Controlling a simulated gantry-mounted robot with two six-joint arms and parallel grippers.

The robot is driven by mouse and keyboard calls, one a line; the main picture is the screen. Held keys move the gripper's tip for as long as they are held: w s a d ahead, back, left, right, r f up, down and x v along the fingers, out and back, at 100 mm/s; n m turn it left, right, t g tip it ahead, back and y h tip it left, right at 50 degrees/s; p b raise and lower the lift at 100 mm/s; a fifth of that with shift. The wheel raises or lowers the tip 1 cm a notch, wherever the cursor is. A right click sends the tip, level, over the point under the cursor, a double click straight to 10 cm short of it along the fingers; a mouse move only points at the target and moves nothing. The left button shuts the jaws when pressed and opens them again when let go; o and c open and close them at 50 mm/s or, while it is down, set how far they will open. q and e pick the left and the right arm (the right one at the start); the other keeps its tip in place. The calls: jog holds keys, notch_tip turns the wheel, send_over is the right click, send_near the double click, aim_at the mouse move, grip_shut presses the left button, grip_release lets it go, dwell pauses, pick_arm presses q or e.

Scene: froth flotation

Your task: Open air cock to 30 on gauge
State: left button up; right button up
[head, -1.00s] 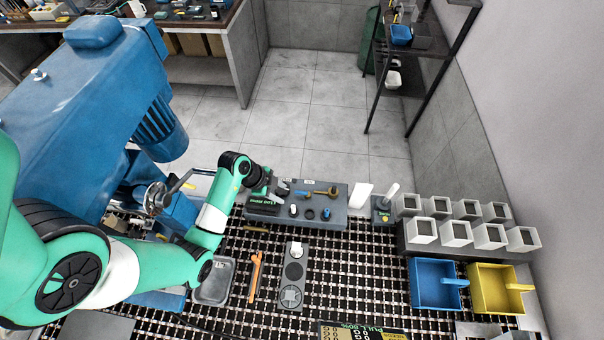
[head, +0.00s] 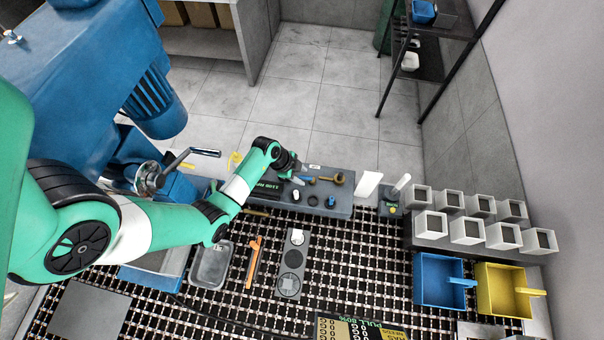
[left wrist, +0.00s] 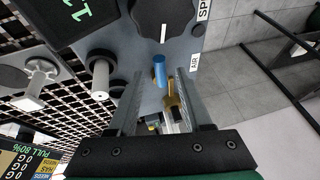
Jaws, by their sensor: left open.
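A grey control panel (head: 342,206) stands at the far side of the grating. On it are a blue lever (head: 310,181) and a brass fitting (head: 338,180), which look like the air cock. In the left wrist view the blue lever (left wrist: 159,70) and brass fitting (left wrist: 173,98) lie beside an "AIR" label (left wrist: 195,61). My left gripper (head: 299,174) is over the panel, close to the blue lever. In the left wrist view my left gripper (left wrist: 158,73) is open, its fingers on either side of the lever. I see no readable gauge. My right gripper is out of view.
A large black knob (left wrist: 163,12) and a pale round knob (left wrist: 100,75) sit near the fingers. A white block (head: 368,185) stands right of the panel. Several white boxes (head: 431,226), a blue scoop (head: 436,281) and a yellow scoop (head: 500,290) are further right.

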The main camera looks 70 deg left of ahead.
pick_arm(q)
jog(key=shift+w+f, duration=0.2)
jog(key=shift+f, duration=0.15)
grip_shut()
